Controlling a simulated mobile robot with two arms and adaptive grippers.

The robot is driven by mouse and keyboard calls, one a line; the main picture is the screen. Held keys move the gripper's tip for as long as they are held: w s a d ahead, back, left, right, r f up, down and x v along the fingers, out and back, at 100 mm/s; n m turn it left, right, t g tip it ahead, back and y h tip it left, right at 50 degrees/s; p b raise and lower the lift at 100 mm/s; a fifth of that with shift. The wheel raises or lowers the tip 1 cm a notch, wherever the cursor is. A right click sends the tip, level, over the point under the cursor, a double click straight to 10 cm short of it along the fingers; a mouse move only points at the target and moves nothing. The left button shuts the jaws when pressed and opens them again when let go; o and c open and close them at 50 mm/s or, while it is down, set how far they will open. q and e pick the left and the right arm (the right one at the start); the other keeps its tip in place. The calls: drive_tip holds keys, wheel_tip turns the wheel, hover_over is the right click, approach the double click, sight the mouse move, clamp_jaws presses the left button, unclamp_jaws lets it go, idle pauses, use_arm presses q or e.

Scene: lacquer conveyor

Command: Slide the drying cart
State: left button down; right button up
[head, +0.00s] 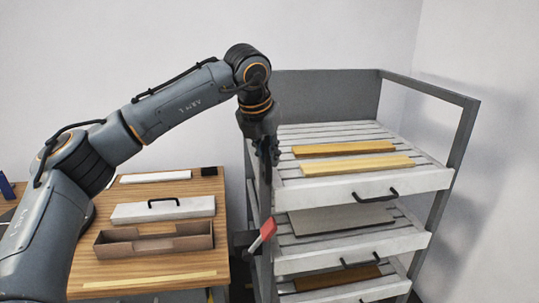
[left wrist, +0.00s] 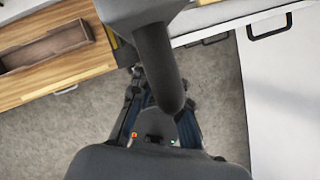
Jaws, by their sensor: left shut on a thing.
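The drying cart (head: 467,150) is a grey frame with several white slatted shelves, standing right of centre in the head view. Boards lie on its shelves, and black handles sit on the shelf fronts. My left gripper (head: 265,165) points down at the cart's left front side. In the left wrist view my left gripper (left wrist: 160,125) is shut on a dark rounded bar (left wrist: 158,65), which seems to be part of the cart. The exact contact is partly hidden. My right gripper is not in view.
A wooden table (head: 150,262) stands left of the cart, with a brown open tray (head: 153,250) and a white handled lid (head: 163,210) on it. A red piece (head: 262,236) sticks out at the cart's left side. A wall stands close behind and right.

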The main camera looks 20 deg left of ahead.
use_arm(q)
drive_tip(key=c, duration=1.6)
unclamp_jaws()
drive_tip(key=shift+a, duration=0.15)
drive_tip(key=o, duration=0.3)
drive_tip(key=shift+s+a, duration=0.15)
drive_tip(key=shift+s+r, duration=0.1)
drive_tip(key=shift+r, duration=0.45)
drive_tip(key=v, duration=1.1)
